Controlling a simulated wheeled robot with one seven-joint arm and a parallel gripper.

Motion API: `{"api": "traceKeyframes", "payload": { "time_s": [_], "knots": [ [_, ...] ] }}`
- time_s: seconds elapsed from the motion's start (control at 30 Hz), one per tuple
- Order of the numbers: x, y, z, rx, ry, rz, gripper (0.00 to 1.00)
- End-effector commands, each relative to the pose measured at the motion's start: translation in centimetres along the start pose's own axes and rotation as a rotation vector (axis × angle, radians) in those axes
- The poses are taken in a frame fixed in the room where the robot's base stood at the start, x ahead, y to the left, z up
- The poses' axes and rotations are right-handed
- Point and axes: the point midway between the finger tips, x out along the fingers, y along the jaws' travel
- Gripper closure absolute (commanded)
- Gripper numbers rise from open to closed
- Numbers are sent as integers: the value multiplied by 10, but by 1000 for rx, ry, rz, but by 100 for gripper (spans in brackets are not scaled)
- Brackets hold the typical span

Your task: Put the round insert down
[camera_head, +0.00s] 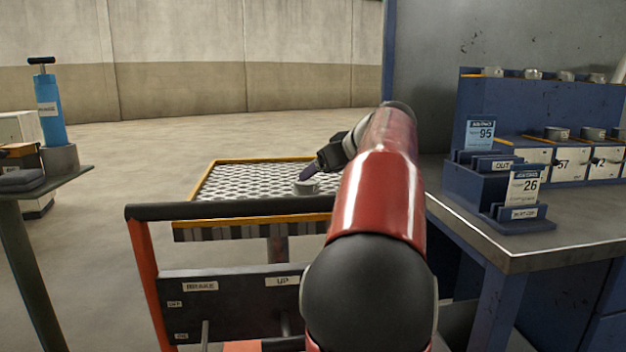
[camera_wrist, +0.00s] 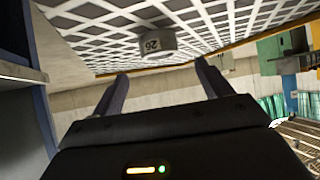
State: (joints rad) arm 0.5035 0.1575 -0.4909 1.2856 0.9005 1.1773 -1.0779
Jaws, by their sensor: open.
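The round insert (camera_head: 306,187) is a small grey cylinder on the perforated top of the cart (camera_head: 228,182). In the wrist view the insert (camera_wrist: 157,44) shows the number 26 and sits against the white grid. My gripper (camera_wrist: 163,78) is open, its two fingers apart with nothing between them. The insert lies just beyond the fingertips and looks clear of them. In the head view my gripper (camera_head: 309,172) is at the insert, partly hidden by my red arm, so the exact gap is unclear there.
The cart top has a raised yellow rim, and a dark handle bar (camera_head: 230,210) at its near side. A blue workbench (camera_head: 500,245) with card holders and numbered bins stands right. A side table with a blue cylinder (camera_head: 50,108) stands left. Open floor lies behind the cart.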

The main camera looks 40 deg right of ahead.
Motion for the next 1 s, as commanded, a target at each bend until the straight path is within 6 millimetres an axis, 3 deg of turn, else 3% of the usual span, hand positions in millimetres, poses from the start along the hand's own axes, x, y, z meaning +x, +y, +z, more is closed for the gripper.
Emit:
{"api": "traceKeyframes", "payload": {
  "time_s": [0.1, 0.3, 1.0],
  "knots": [
    [-22, 0, 0, 1, 1, 2, 22],
    [-40, 0, 0, 1, 0, 1, 22],
    [-40, -4, -4, -12, 7, 5, 22]
  ]
}}
